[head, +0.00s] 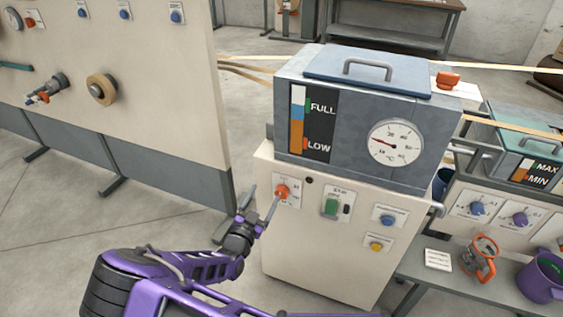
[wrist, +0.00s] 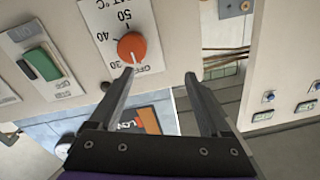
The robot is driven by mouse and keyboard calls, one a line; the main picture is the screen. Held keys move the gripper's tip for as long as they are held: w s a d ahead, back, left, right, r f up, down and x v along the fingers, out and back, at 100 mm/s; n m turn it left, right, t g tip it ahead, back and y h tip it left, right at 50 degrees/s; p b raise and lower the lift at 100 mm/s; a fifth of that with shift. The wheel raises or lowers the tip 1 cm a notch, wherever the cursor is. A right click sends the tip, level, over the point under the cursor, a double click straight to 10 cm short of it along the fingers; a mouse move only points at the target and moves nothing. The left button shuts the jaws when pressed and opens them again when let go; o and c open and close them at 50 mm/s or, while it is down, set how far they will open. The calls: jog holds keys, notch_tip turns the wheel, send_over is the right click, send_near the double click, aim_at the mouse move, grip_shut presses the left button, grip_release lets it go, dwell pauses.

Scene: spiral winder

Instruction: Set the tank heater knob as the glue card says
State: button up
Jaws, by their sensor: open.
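The orange tank heater knob (head: 282,192) is on the white front panel of the tank cabinet (head: 330,262), below the tank. It also shows in the wrist view (wrist: 132,47), upside down, with marks OFF, 30, 40 and 50 around it. Its pale pointer line seems to face OFF. My gripper (head: 263,200) is open and empty in front of the knob; in the wrist view its fingertips (wrist: 160,75) are apart, with the knob nearer the left finger. I cannot tell whether that finger touches it. A small white card (head: 438,259) lies on the right bench; its text is too small to read.
The grey tank (head: 350,115) has a FULL/LOW level strip and a round °C dial (head: 396,142). A green switch (head: 331,206), blue button (head: 387,220) and yellow button (head: 376,246) sit right of the knob.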

aim_at(281, 195)
jog(key=shift+h, duration=0.3)
jog(key=d+f, duration=0.1)
jog(key=w+d+f, duration=0.1)
jog(key=d, duration=0.1)
jog(key=w+d+f, duration=0.1)
jog(key=shift+d, duration=0.2)
jog(key=shift+x, duration=0.8)
grip_shut()
